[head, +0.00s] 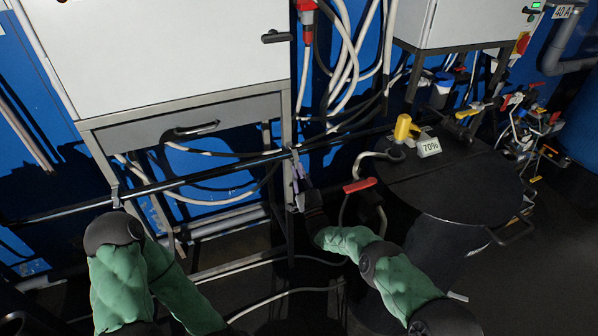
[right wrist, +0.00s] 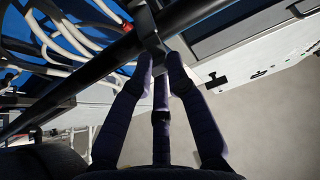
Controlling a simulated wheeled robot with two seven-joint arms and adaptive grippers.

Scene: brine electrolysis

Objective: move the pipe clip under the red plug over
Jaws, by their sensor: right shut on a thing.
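The red plug (head: 307,18) hangs at the top of the head view, with cables running down from it. A black pipe (head: 225,173) runs across below it, in front of the metal stand. A grey pipe clip (head: 293,152) sits on the pipe roughly under the plug. My right gripper (head: 298,175) reaches up to it from below. In the right wrist view, the fingers (right wrist: 161,62) are closed on the lower part of the clip (right wrist: 148,30), which is around the pipe. A second clip (head: 115,195) is farther left on the pipe.
A white cabinet (head: 170,50) on a metal stand is behind the pipe at left. A black drum (head: 450,180) with a yellow valve (head: 403,127), a red-handled valve (head: 360,185) and a "70%" sign (head: 429,147) stands close to my right arm. Loose hoses hang behind the pipe.

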